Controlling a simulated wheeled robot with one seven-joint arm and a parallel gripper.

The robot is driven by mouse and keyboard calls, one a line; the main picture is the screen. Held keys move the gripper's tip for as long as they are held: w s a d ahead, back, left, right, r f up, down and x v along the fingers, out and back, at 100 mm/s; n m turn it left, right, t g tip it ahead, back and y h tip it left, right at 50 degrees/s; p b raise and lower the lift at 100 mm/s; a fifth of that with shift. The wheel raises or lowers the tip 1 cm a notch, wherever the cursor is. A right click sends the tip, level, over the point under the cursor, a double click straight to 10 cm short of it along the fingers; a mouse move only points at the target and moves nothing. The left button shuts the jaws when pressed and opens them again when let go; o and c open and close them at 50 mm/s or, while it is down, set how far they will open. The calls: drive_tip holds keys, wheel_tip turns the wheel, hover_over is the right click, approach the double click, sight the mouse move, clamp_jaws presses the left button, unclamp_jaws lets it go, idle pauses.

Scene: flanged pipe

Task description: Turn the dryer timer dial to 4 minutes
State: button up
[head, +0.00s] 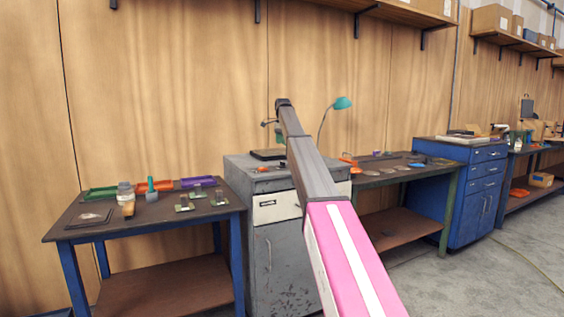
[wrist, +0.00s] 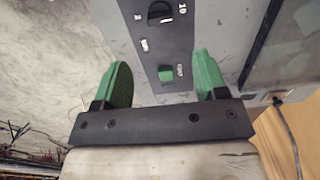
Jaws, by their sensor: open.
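In the wrist view, my gripper (wrist: 161,62) has two green fingers spread wide apart with nothing between them. Ahead of it is a dark control panel (wrist: 150,60) on a grey surface. The pointer's setting cannot be read. A small green square (wrist: 166,74) lies lower on the panel and appears between the fingers. In the head view, my gripper and the dial cannot be made out.
In the head view, a grey cabinet (head: 272,250) stands behind my arm. A table with trays and a jar (head: 126,198) is at left. A workbench (head: 400,178) and blue cabinet (head: 470,195) are at right. A teal lamp (head: 342,103) rises behind my arm.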

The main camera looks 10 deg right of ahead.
sight(283, 165)
wheel_tip(283, 165, down, 11)
drive_tip(key=shift+r, duration=0.2)
drive_tip(key=c, duration=0.9)
